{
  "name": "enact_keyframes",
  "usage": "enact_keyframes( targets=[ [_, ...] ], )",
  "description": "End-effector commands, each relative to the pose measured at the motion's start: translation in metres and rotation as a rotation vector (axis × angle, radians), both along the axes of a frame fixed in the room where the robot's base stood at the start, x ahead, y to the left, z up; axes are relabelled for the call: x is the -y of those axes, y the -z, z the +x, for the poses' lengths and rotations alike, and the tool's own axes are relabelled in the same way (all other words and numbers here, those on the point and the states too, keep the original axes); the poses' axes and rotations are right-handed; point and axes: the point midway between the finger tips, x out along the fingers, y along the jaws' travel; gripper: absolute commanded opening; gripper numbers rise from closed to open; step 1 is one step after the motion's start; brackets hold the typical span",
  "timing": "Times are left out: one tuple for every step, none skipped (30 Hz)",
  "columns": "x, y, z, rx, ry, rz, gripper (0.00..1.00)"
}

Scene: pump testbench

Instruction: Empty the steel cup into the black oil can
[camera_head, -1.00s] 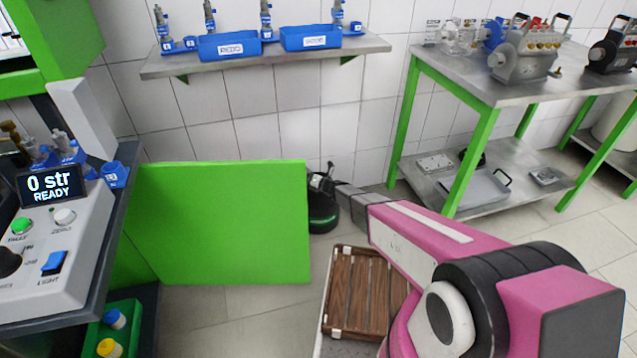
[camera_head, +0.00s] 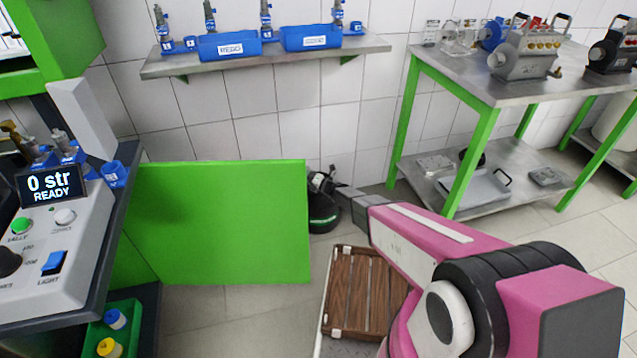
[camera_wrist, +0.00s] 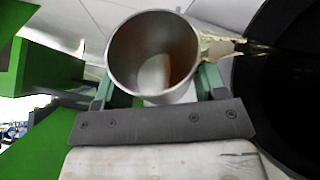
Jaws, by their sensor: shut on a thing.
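The steel cup (camera_wrist: 118,60) is between the two green fingers of my gripper (camera_wrist: 158,88) in the wrist view. Its open mouth faces the camera, and brownish liquid or staining shows inside. My gripper is shut on the cup. In the head view my gripper (camera_head: 322,182) is small and dark, right above a black can with a green band (camera_head: 322,222), which stands on the floor beside the green panel. This looks like the oil can; its top is partly hidden by the gripper. Large black shapes (camera_wrist: 285,95) fill the right of the wrist view, close to the cup.
A green panel (camera_head: 222,222) stands just left of the can. A wooden slatted crate (camera_head: 352,290) lies in front, below my arm. A steel bench with green legs (camera_head: 478,150) stands to the right. The control desk (camera_head: 60,265) is at the left.

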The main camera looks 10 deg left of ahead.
Motion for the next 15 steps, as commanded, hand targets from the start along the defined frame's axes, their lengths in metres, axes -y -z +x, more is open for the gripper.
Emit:
enact_keyframes(
  targets=[
    [0.0, 0.0003, 0.0001, -0.003, 0.0, 0.004, 0.39],
    [0.0001, 0.0006, 0.0002, -0.006, 0.0, 0.007, 0.39],
    [0.0001, 0.001, 0.0003, -0.009, 0.0, 0.01, 0.39],
    [0.0002, 0.0012, 0.0002, -0.011, 0.0, 0.012, 0.39],
    [0.0002, 0.0015, 0.0003, -0.014, -0.001, 0.016, 0.39],
    [0.0002, 0.0017, 0.0003, -0.016, -0.001, 0.02, 0.39],
    [0.0003, 0.002, 0.0002, -0.019, 0.0, 0.022, 0.39],
    [0.0003, 0.0022, 0.0003, -0.022, 0.0, 0.025, 0.39],
    [0.0003, 0.0026, 0.0004, -0.025, 0.0, 0.029, 0.39],
    [0.0004, 0.0026, 0.0004, -0.027, -0.001, 0.031, 0.39],
    [0.0004, 0.0029, 0.0004, -0.029, -0.001, 0.034, 0.39],
    [0.0005, 0.0031, 0.0005, -0.031, -0.001, 0.038, 0.39],
    [0.0005, 0.0034, 0.0005, -0.033, -0.001, 0.041, 0.39],
    [0.0006, 0.0035, 0.0006, -0.036, 0.0, 0.044, 0.39],
    [0.0006, 0.0038, 0.0007, -0.039, -0.001, 0.047, 0.39]
  ],
)
